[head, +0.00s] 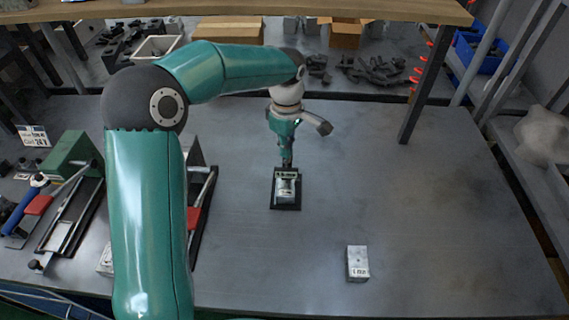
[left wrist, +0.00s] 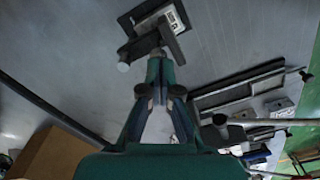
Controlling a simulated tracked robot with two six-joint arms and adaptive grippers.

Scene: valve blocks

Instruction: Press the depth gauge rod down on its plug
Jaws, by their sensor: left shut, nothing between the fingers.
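A metal valve block (head: 286,190) sits on a black base in the middle of the bench. It also shows at the top of the left wrist view (left wrist: 172,18). My left gripper (head: 287,163) points down just behind and above the block, shut and empty. In the left wrist view its closed fingertips (left wrist: 160,62) are close to a dark bar with a grey round end (left wrist: 123,67) beside the block. This may be the depth gauge rod, but I cannot tell. The plug is not clear, nor is any contact with the fingertips. My right gripper is not in view.
A small labelled metal block (head: 357,263) stands at the front right. A green box (head: 72,155) and racks with tools lie at the left, partly behind my left arm. Cardboard boxes (head: 228,29) and loose dark parts are at the back. The right side of the bench is clear.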

